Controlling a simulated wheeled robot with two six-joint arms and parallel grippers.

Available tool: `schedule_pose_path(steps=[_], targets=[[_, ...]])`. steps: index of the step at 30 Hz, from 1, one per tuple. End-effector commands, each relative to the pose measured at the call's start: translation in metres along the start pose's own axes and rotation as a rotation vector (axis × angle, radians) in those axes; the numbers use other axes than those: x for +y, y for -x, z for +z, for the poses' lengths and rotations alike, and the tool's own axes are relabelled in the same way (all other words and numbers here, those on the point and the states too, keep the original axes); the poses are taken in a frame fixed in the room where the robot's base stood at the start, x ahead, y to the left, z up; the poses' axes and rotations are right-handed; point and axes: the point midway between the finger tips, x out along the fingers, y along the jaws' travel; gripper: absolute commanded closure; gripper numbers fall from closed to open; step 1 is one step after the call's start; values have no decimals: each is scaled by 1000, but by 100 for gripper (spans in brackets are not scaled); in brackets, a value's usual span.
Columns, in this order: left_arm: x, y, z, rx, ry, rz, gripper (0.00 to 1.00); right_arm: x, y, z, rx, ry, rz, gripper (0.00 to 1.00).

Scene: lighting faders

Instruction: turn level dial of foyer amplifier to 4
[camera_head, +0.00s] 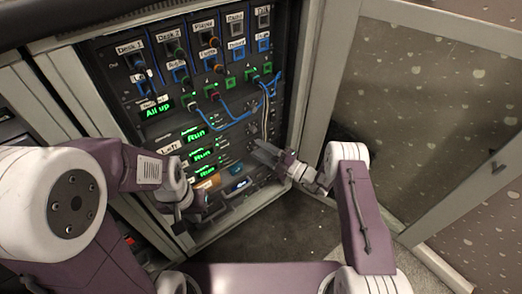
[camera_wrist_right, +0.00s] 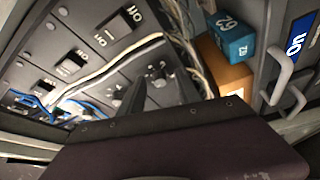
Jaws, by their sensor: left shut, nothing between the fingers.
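The rack (camera_head: 175,105) holds amplifiers with green displays reading "Run" (camera_head: 197,135); the word "Left" is legible beside one, but I cannot make out which unit is the foyer amplifier. My right gripper (camera_head: 262,150) reaches the right side of the amplifier faces. In the right wrist view, a dark finger (camera_wrist_right: 130,98) stands close beside a round dial (camera_wrist_right: 159,77) on a grey panel. I cannot tell if they touch, or read the dial's setting. My left gripper (camera_head: 192,212) is low at the rack's front, shut and empty, partly hidden by its own wrist.
Blue cables (camera_head: 222,122) and pale cables (camera_wrist_right: 105,70) hang across the panels near my right gripper. Black switches (camera_wrist_right: 73,64) sit beside the dial. A blue block (camera_wrist_right: 235,40) and a handle (camera_wrist_right: 283,78) are at the right. An open cabinet door (camera_head: 420,120) stands right of the rack.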

Motion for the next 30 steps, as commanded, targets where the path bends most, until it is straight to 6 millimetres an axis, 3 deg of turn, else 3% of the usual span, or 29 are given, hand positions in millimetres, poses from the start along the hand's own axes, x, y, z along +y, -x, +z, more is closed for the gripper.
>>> schedule_pose_path(steps=[4,9,15,30], targets=[[0,14,-1,0,0,0,100,4,18,0,-5,-3,0,60],[1,31,-3,0,0,0,100,5,58,0,-6,-3,1,60],[1,39,-4,0,0,0,100,2,86,0,-3,0,1,60],[1,38,-4,0,0,0,100,0,90,0,-1,0,0,60]])
